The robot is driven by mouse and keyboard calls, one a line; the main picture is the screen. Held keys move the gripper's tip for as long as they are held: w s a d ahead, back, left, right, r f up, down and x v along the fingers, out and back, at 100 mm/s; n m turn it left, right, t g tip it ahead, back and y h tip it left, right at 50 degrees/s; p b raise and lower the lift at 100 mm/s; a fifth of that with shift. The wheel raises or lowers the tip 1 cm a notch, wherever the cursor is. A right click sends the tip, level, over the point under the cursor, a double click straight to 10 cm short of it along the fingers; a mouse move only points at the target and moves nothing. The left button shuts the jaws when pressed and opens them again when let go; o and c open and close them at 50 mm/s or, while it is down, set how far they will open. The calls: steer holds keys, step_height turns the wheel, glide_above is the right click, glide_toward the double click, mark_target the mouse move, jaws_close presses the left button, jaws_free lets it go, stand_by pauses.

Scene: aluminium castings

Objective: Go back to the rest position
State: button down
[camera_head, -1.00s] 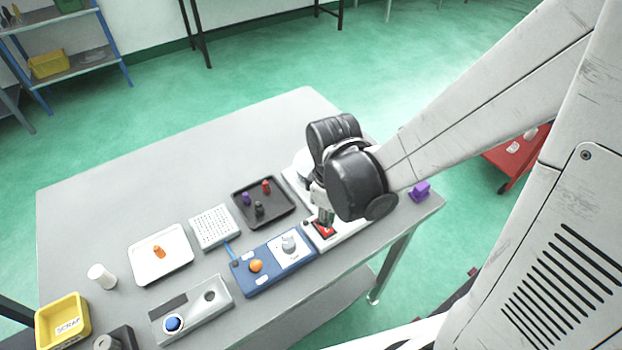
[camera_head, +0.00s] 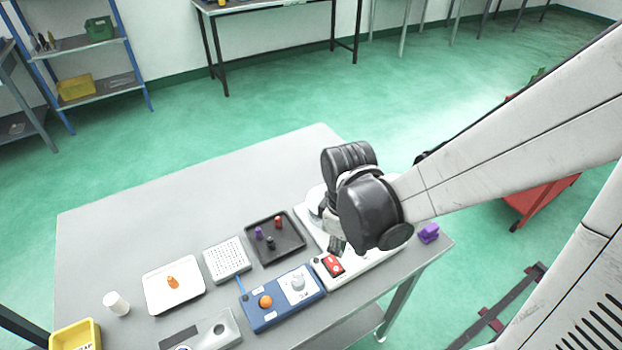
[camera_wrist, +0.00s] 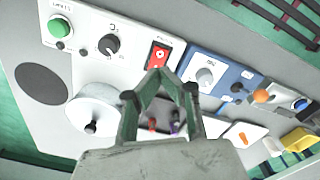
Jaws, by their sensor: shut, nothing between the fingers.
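My gripper (camera_head: 337,246) hangs over the white panel (camera_head: 374,256) at the right end of the grey table. Its fingers meet at the tips in the wrist view (camera_wrist: 160,78), with nothing between them. The red rocker switch (camera_head: 333,264) on the panel is just below the fingertips in the head view, apart from them. The switch also shows just beyond the fingertips in the wrist view (camera_wrist: 157,57). My arm hides part of the white panel in the head view.
A blue box (camera_head: 262,317) with an orange ball knob, a dark tray (camera_head: 291,247) with small pegs and a white tray (camera_head: 188,288) stand to the left. The table's back is clear.

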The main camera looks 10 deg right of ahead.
steer(key=s+d+r+m+t+b, duration=0.1)
steer(key=d+r+m+t+b, duration=0.1)
steer(key=r+m, duration=0.3)
steer(key=s+d+r+m+t+b, duration=0.2)
steer(key=r+m+t, duration=0.3)
steer(key=r, duration=0.3)
steer(key=shift+d+b, duration=0.45)
steer(key=shift+d, duration=0.4)
